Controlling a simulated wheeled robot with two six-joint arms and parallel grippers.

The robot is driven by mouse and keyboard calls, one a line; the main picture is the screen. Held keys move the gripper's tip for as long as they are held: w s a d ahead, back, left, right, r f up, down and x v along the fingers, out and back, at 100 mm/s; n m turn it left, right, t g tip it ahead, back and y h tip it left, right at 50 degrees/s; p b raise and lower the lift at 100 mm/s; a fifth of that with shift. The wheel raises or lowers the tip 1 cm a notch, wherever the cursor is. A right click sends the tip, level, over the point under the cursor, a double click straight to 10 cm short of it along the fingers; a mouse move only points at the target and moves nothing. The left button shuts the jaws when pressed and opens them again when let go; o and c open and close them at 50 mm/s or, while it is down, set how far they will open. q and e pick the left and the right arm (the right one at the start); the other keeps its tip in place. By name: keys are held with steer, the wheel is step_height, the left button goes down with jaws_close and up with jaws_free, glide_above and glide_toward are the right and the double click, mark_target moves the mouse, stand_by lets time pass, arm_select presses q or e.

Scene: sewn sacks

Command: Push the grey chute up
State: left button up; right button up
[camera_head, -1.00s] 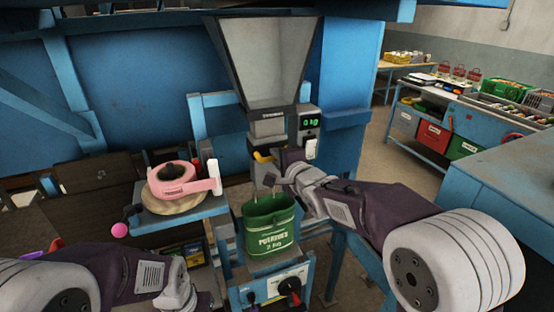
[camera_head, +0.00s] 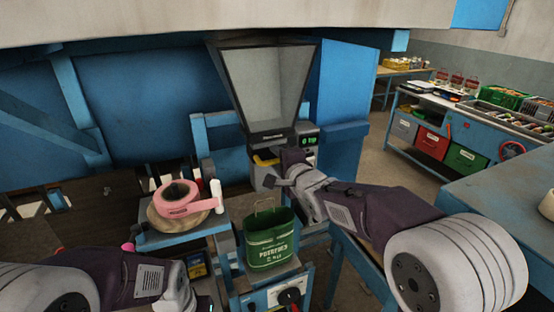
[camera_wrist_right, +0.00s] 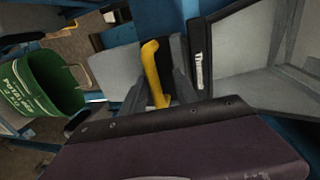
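The grey chute (camera_head: 264,178) sits under the grey hopper (camera_head: 268,92) and carries a yellow handle (camera_head: 265,161). In the right wrist view the yellow handle (camera_wrist_right: 154,70) stands in front of my right gripper (camera_wrist_right: 163,82), whose grey fingers lie on either side of its lower end. I cannot tell whether they touch it. In the head view my right gripper (camera_head: 277,177) is at the chute, its tips partly hidden. My left gripper (camera_head: 185,300) is low in the head view, away from the chute; its fingertips do not show clearly.
A green potato sack (camera_head: 270,242) stands open below the chute, and it also shows in the wrist view (camera_wrist_right: 40,85). A pink tape dispenser (camera_head: 178,200) is to its left. A small green display (camera_head: 308,140) is beside the hopper outlet. Blue posts frame the station.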

steer(key=shift+s+d, duration=0.1)
steer(key=shift+s, duration=0.05)
steer(key=b+v, duration=0.1)
steer(key=v, duration=0.7)
steer(key=shift+s, duration=0.35)
steer(key=shift+d, duration=0.1)
